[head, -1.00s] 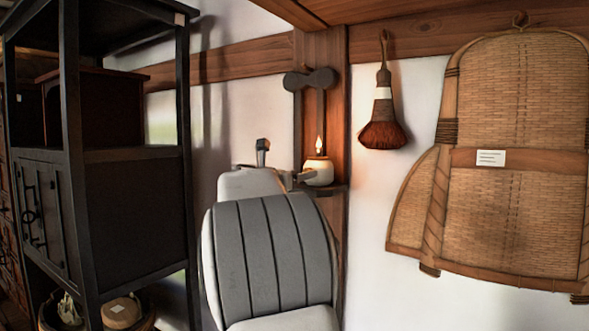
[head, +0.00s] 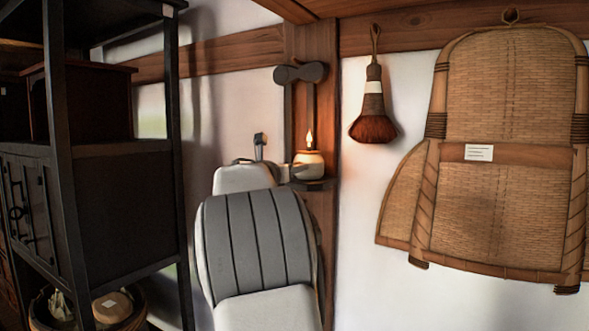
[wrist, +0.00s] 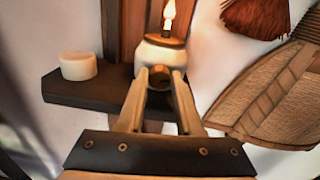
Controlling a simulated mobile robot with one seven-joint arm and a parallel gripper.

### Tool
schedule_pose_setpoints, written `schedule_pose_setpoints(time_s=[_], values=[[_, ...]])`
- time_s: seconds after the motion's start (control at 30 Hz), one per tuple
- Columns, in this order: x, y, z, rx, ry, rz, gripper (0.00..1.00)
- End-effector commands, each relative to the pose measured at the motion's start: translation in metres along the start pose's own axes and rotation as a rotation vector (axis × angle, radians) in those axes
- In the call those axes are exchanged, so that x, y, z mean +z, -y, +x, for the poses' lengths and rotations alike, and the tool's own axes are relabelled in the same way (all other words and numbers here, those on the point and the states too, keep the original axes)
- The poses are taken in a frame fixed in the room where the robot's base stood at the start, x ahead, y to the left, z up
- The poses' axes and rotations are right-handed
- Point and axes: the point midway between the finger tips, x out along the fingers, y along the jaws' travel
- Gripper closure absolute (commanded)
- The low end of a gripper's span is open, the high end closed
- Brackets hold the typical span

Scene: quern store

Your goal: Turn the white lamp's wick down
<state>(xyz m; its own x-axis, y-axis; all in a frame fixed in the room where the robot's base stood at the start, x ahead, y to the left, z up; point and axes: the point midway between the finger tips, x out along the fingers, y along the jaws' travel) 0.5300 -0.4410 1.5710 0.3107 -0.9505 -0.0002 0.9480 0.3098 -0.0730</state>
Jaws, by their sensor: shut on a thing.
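The white lamp (head: 308,166) is a round pot standing on a small dark shelf (head: 318,185) on the wooden post. A flame (head: 309,139) burns upright on its top. The wrist view shows the lamp (wrist: 152,52) and its flame (wrist: 169,16) close up. My gripper (wrist: 160,76) is at the lamp's front, its two pale fingers shut on a round brown knob (wrist: 159,79). The fingers partly cover the knob and the lower front of the lamp. In the head view my arm hides most of the gripper.
A white cylinder (wrist: 78,66) stands on the shelf left of the lamp in the wrist view. A brush (head: 373,112) and a woven basket-like panel (head: 500,150) hang on the wall to the right. A black cabinet (head: 115,200) stands at the left.

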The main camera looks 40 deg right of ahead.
Motion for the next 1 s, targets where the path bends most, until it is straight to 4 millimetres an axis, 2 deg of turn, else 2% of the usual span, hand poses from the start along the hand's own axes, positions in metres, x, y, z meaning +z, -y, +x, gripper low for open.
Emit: schedule_pose_setpoints(time_s=[0.27,0.47,1.0], values=[[-0.0008,-0.0004,-0.0003,0.001,0.001,0.018,1.00],[-0.0026,-0.0009,-0.0006,0.001,0.004,0.097,1.00],[-0.0048,-0.0006,-0.0006,0.001,0.021,0.568,1.00]])
